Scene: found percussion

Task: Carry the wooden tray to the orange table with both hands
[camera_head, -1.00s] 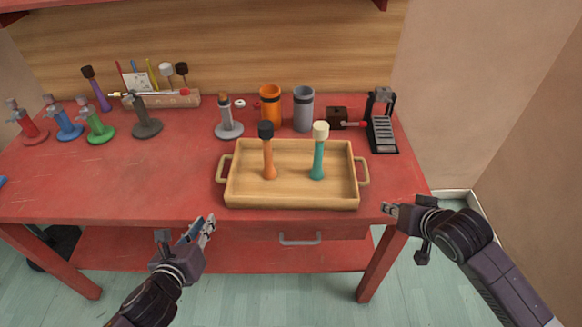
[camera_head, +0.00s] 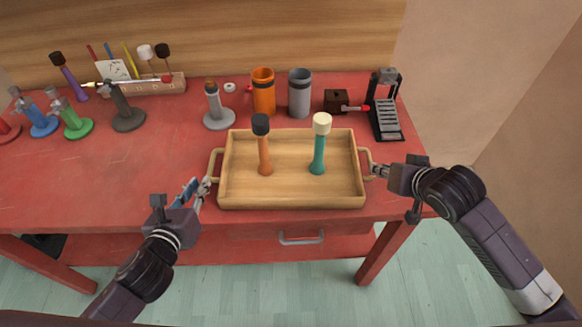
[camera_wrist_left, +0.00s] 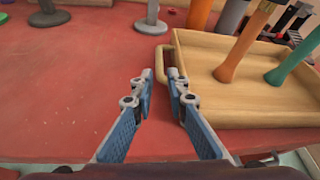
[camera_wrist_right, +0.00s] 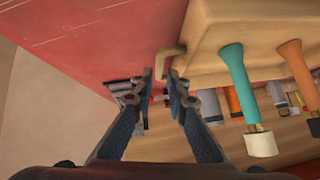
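The wooden tray (camera_head: 290,203) lies flat on the red table, with a looped handle at each end. An orange stick with a black head (camera_head: 264,155) and a teal stick with a cream head (camera_head: 319,150) stand upright in it. My left gripper (camera_head: 207,186) is open beside the tray's left handle (camera_head: 213,166); in the left wrist view the handle lies just beyond the fingertips (camera_wrist_left: 161,75). My right gripper (camera_head: 374,170) is open at the right handle (camera_head: 366,161); in the right wrist view the handle (camera_wrist_right: 166,60) is at the fingertips. Contact is unclear. No orange table is in view.
Behind the tray on the red table (camera_head: 150,175) stand an orange cup (camera_head: 263,92), a grey cup (camera_head: 299,95), a grey stand (camera_head: 217,110) and a black device (camera_head: 386,110). Several coloured stands are at the left. A drawer handle (camera_head: 300,239) is below the front edge.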

